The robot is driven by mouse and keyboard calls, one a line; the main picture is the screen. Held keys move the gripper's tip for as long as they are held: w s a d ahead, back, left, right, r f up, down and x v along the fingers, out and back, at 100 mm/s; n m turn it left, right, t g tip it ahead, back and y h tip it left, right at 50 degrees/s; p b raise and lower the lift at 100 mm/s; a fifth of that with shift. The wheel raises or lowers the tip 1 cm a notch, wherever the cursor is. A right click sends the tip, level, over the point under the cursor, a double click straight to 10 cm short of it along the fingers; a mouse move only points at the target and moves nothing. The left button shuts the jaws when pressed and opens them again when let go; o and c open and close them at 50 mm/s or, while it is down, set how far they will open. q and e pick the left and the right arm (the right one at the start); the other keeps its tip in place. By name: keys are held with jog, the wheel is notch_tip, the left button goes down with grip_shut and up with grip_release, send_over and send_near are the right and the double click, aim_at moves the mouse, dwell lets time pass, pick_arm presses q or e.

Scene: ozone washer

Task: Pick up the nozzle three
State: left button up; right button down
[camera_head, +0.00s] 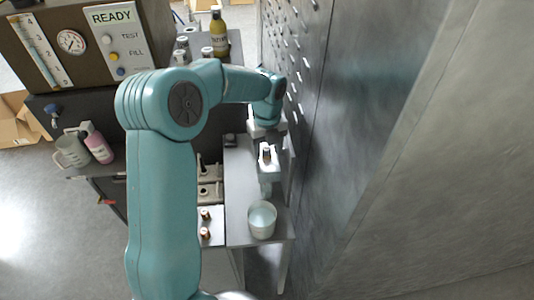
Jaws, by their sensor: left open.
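My left arm comes in from the bottom left and bends over the grey workbench (241,185). My left gripper (268,156) is open over the right part of the bench, near the metal wall, with no object clearly visible in it. Two small brass-coloured pieces, an upper one (205,214) and a lower one (205,233), stand on a light plate left of the gripper; they may be nozzles. Grey holders (209,190) with small upright parts are behind them. I cannot tell which piece is nozzle three. My arm hides part of the bench. My right gripper is not in view.
A clear cup (262,219) stands at the bench's front. A tall metal wall (350,150) closes the right side. A brown control box (75,45), a grey mug (71,151), a pink bottle (98,143) and a yellow bottle (219,34) are left and behind.

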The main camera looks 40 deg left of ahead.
aim_at(267, 148)
pick_arm(q)
jog(key=shift+f, duration=0.1)
jog(key=shift+s, duration=0.15)
jog(key=c, duration=0.4)
grip_shut()
notch_tip(267, 148, up, 20)
jog(key=shift+p, duration=0.4)
